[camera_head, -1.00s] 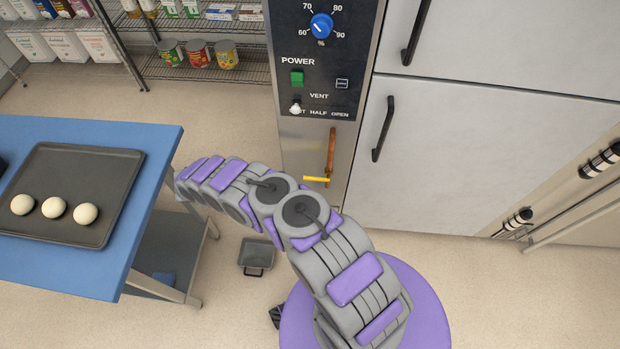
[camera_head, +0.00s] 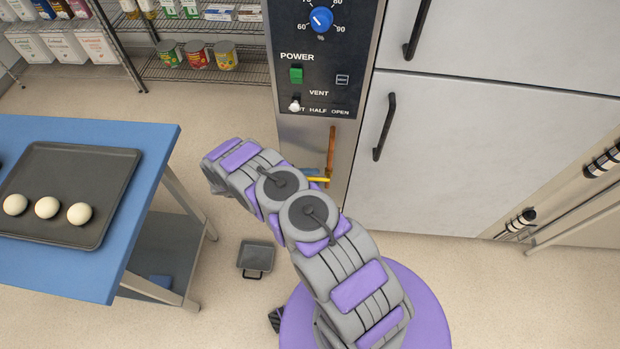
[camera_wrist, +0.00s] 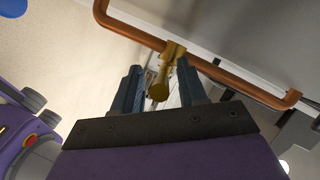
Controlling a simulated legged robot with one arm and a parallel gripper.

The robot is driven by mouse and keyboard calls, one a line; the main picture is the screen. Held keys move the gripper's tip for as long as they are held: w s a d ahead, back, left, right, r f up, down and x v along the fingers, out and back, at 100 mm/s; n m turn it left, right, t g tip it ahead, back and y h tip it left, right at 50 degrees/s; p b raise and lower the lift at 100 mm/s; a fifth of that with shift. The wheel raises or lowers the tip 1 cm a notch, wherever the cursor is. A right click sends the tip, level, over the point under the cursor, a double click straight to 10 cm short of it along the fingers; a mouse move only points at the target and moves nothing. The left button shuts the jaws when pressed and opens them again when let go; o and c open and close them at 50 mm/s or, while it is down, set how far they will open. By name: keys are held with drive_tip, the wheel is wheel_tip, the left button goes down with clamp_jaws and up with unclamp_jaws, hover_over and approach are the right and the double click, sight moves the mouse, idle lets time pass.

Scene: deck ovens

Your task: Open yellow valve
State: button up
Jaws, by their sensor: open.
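The yellow valve (camera_head: 318,180) is a small lever on a copper pipe at the lower front of the oven panel. My arm partly hides it in the head view. In the wrist view the yellow valve (camera_wrist: 160,88) points toward my gripper and shows between its fingers. My gripper (camera_wrist: 159,66) is open, with one blue-grey finger on each side of the lever. No contact is visible, and how deep the lever sits between the fingers is hard to tell. My arm hides most of the gripper in the head view.
The copper pipe (camera_wrist: 235,78) crosses the wrist view just beyond the fingers. A blue table (camera_head: 150,150) with a dark tray (camera_head: 105,160) of dough balls stands at left. A grey pan (camera_head: 256,258) lies on the floor. White cabinet doors (camera_head: 480,150) stand at right.

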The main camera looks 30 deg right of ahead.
clamp_jaws()
idle(0.6)
